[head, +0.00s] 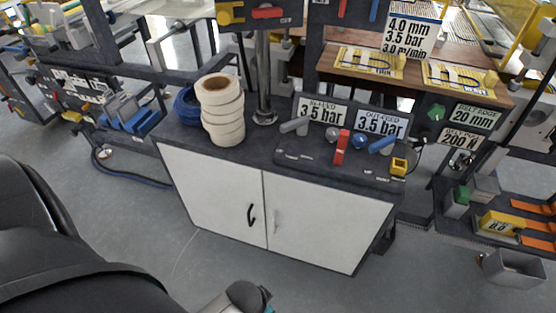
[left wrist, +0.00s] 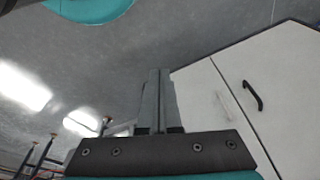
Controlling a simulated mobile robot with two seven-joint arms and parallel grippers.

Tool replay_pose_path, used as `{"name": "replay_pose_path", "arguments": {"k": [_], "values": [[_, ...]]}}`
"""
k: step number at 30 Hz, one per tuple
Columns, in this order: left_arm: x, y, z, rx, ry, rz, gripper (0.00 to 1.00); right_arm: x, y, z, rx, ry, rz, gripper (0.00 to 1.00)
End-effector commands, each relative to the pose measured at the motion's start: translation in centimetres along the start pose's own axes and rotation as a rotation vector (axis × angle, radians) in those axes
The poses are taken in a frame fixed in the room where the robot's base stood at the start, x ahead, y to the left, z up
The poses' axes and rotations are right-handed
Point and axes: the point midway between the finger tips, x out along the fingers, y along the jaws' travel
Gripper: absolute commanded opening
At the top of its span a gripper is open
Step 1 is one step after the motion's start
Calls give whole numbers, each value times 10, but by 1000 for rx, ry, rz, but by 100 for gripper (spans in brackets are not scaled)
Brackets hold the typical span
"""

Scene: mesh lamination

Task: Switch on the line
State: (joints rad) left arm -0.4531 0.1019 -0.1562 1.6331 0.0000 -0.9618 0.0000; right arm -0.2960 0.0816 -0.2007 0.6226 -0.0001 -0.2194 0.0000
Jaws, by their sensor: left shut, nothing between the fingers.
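The control panel (head: 300,158) on the cabinet top has a grey handle (head: 294,125), an upright red lever (head: 341,147), a blue handle (head: 381,144) and a yellow block (head: 398,166). Its two displays both read 3.5 bar. A green knob (head: 437,112) is to the right of the panel. An overhead box carries a yellow part (head: 230,13) and a red handle (head: 268,12). Which control switches the line is not clear. My left gripper (left wrist: 157,78) is shut and empty, near the cabinet doors in the left wrist view. My right gripper is not in view.
The white-doored cabinet (head: 215,190) stands ahead, with a black door handle (head: 251,215). A stack of white rolls (head: 222,110) and a blue coil (head: 187,106) sit on its top. A grey bin (head: 513,270) is on the floor at right. Floor before the cabinet is clear.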

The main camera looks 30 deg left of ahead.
Motion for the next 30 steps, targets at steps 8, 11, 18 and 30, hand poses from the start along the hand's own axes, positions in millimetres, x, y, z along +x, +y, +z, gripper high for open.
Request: {"name": "replay_pose_path", "arguments": {"k": [8,11,18,30], "values": [[-62,-3,-35,-6,41,-5,0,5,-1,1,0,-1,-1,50],[-87,-4,-43,-8,54,-7,0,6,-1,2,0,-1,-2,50],[-143,-7,-54,-13,81,-13,0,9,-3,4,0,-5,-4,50],[-187,-38,-87,-116,185,-135,0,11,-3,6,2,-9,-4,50]]}}
